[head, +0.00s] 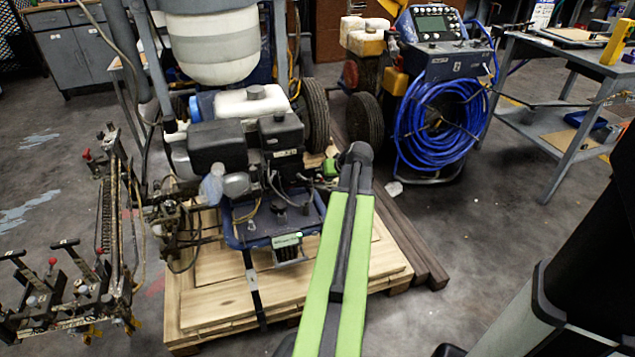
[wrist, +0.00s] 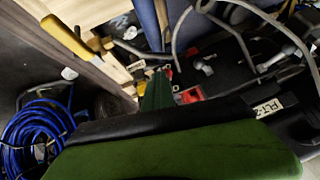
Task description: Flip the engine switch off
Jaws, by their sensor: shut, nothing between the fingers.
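The line striper's engine (head: 250,150) stands on the machine in the head view, with a black cover and a pale tank on top. In the wrist view, a small red part (wrist: 190,95) on the dark engine body looks like the engine switch; its position is too small to tell. My gripper (wrist: 160,77) shows as a narrow green finger just left of this red part. It is shut and empty. I cannot tell whether it touches the part. In the head view my green arm reaches toward the engine's right side, and a small green piece of my gripper (head: 331,168) shows there.
The machine sits on a wooden pallet (head: 205,300) beside dark beams (head: 415,250). A cart with a coiled blue hose (head: 437,125) stands behind right; the hose also shows in the wrist view (wrist: 35,135). A lever frame (head: 75,300) is at left. A grey workbench (head: 560,95) stands right.

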